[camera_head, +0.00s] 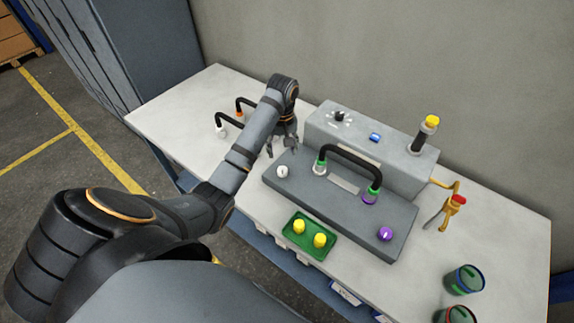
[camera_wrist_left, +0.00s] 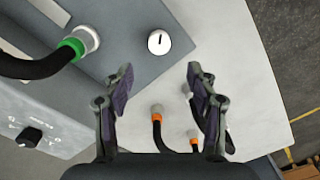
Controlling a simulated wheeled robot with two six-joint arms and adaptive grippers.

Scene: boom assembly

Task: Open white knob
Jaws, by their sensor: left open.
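The white knob (camera_head: 282,171) sits at the left end of the dark grey panel (camera_head: 335,202) of the grey unit. In the left wrist view the white knob (camera_wrist_left: 159,42) is round with a black pointer mark, and lies beyond my fingertips, roughly between their lines. My left gripper (camera_head: 283,146) hangs behind the knob in the head view, apart from it. In the wrist view the left gripper (camera_wrist_left: 160,78) is open with nothing between its fingers. My right gripper is not in view.
A black hose (camera_head: 350,160) with green collars arches over the panel. A purple knob (camera_head: 385,233) is at its right end. Black cables with orange collars (camera_head: 229,117) lie to the left. A green tray (camera_head: 311,236) with yellow pieces stands in front. Cups (camera_head: 464,279) stand at the right.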

